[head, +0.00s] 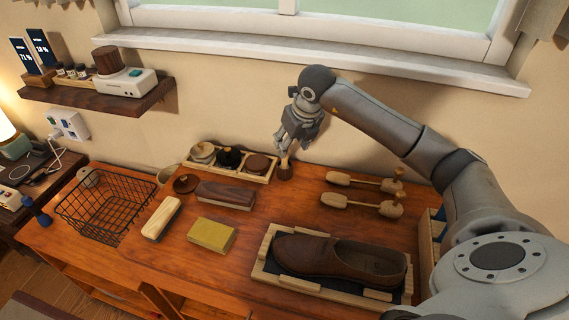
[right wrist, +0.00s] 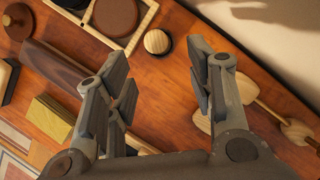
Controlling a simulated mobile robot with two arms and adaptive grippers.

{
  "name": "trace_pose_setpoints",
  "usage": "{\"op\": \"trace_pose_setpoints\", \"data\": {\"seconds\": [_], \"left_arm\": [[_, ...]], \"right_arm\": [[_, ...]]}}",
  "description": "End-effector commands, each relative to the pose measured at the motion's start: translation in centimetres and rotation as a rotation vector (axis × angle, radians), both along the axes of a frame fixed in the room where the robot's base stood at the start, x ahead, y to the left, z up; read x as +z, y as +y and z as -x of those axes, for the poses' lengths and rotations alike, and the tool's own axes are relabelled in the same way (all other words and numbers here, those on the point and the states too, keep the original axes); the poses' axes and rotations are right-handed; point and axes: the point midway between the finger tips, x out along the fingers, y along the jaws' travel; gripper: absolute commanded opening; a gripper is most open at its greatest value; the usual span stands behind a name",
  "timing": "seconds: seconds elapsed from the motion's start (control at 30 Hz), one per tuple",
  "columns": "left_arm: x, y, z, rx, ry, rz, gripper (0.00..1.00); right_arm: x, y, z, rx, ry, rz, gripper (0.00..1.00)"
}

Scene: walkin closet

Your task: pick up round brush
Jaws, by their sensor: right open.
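A small round brush (head: 285,171) with a pale wooden knob and a darker body stands upright on the wooden bench, right of the polish tray. In the right wrist view the round brush (right wrist: 157,42) shows from above as a pale disc with a dark rim, ahead of the gap between the fingers. My right gripper (head: 290,147) is open and points down just above it. Both spread fingers of the right gripper (right wrist: 160,75) show in the wrist view, with nothing between them. I cannot tell whether a finger touches the knob. My left gripper is not in view.
A tray (head: 268,179) of polish tins stands left of the brush. A brown lid-like disc (head: 186,184), long brushes (head: 226,195) and a yellow block (head: 211,235) lie nearby. Shoe trees (head: 362,205) lie right; a brown shoe (head: 340,258) sits in front. The wall is close behind.

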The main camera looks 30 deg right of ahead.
Motion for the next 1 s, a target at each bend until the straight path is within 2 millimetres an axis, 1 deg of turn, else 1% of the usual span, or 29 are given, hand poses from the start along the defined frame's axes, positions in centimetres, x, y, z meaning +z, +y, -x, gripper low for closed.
{"op": "trace_pose_setpoints", "data": {"seconds": [0.03,0.1,0.23,0.37,0.5,0.63,0.73,0.93,0.97,1.0], "left_arm": [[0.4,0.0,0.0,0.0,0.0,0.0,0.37],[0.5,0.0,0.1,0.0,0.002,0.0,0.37],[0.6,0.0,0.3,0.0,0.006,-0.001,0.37],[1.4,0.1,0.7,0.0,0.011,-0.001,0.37],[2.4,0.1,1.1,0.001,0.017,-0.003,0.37],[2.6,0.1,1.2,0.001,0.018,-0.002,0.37],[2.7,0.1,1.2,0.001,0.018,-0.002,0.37],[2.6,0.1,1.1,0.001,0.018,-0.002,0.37],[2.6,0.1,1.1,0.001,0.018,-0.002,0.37],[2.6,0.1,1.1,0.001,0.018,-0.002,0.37]], "right_arm": [[-0.6,0.1,-0.3,0.0,0.003,-0.002,0.49],[-1.3,0.0,-0.6,-0.001,0.001,-0.001,0.49],[-1.9,0.0,-0.9,-0.001,0.0,-0.001,0.49],[-2.8,0.1,-1.7,0.001,0.003,-0.002,0.49],[-4.2,0.1,-2.9,0.001,0.002,-0.002,0.49],[-5.7,0.0,-3.4,-0.001,0.001,-0.001,0.49],[-6.3,0.0,-3.6,0.0,0.0,0.0,0.49],[-6.4,0.0,-3.6,0.001,-0.001,0.0,0.49],[-6.4,0.0,-3.6,0.001,-0.001,0.0,0.48],[-6.4,0.0,-3.6,0.001,-0.001,0.0,0.43]]}}
